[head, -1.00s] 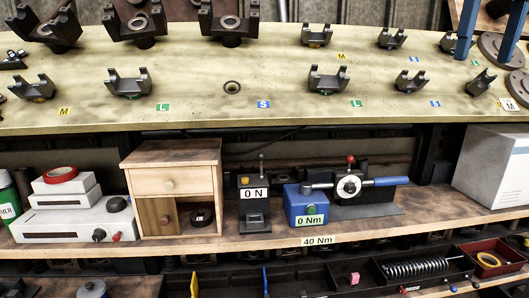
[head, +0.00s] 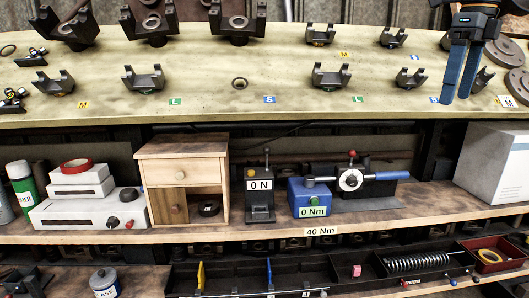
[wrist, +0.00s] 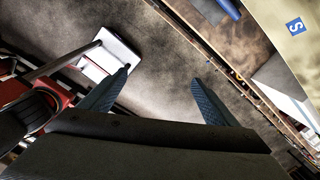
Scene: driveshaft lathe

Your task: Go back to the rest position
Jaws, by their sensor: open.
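My gripper (head: 461,72) shows at the upper right of the head view, in front of the right part of the upper bench (head: 205,98). Its two blue fingers point down and stand apart, with nothing between them. In the wrist view, my gripper (wrist: 163,92) is also open and empty, its fingers spread over a grey floor seen far off. The fingers hide part of the bench's right end and a yoke there. I cannot tell from these views whether the fingers touch anything, but the wrist view shows open space between them.
Yokes stand on the upper bench beside lettered tags. The shelf below holds a wooden cabinet (head: 183,178), a black press (head: 259,190), a blue torque tester (head: 309,198) and a white box (head: 497,165). Trays (head: 330,272) lie lower. A red object (wrist: 55,100) shows at left in the wrist view.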

